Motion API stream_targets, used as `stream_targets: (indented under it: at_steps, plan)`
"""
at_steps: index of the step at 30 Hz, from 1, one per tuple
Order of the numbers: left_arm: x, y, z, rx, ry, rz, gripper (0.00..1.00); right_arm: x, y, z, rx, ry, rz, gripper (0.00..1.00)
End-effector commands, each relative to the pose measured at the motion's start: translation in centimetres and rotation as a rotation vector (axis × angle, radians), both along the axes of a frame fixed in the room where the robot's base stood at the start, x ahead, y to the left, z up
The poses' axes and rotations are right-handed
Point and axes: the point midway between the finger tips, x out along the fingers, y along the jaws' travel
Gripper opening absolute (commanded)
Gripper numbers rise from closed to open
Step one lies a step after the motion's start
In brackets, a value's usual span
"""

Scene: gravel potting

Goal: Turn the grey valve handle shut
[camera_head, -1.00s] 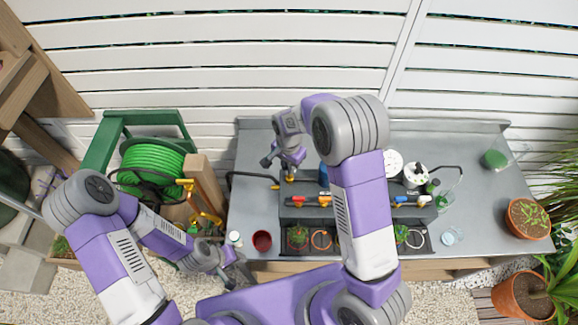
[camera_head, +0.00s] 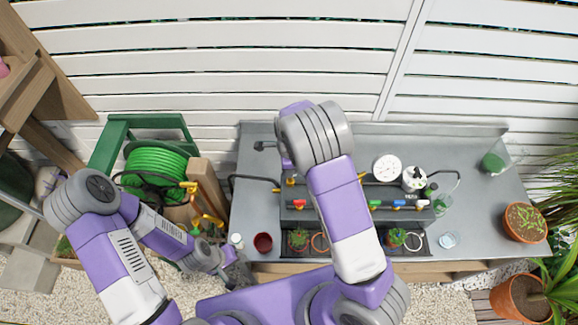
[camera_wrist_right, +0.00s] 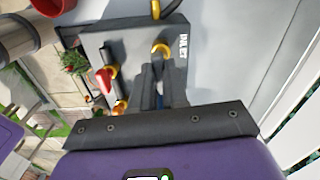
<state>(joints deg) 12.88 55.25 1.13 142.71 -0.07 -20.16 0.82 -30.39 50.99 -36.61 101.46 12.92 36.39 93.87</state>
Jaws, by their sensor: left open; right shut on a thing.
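In the right wrist view my right gripper (camera_wrist_right: 161,70) has its two dark fingers close together just below a yellow fitting (camera_wrist_right: 160,47) at the corner marked INLET. It is shut on the grey valve handle, which is mostly hidden between the fingers. In the head view my right arm covers most of this gripper and the handle. The grey manifold block (camera_wrist_right: 120,40) also shows in the head view (camera_head: 290,214). My left gripper (camera_head: 236,279) is open and empty, low at the bench's front left, away from the valve.
Red (camera_head: 300,204), green (camera_head: 374,203), blue (camera_head: 398,203) and white (camera_head: 422,203) handles line the manifold front. A white gauge (camera_head: 387,167) stands behind. A red cup (camera_head: 263,242) and small cactus pots stand in front.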

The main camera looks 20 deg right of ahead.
Motion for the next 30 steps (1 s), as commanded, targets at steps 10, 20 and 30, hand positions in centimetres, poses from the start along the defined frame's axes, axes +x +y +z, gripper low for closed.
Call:
stream_targets:
  at_steps: [10,20,30]
  plan:
    - [0.00,0.00,0.67,0.000,0.000,0.000,0.43,0.18,0.07,0.14,0.000,-0.004,-0.114,0.00]
    - [0.00,0.01,0.70,0.000,0.000,0.000,0.43,0.21,0.06,0.12,0.001,-0.005,-0.130,0.00]
    - [0.00,0.00,0.71,0.000,0.000,0.000,0.43,0.18,0.04,0.09,0.001,-0.003,-0.129,0.39]
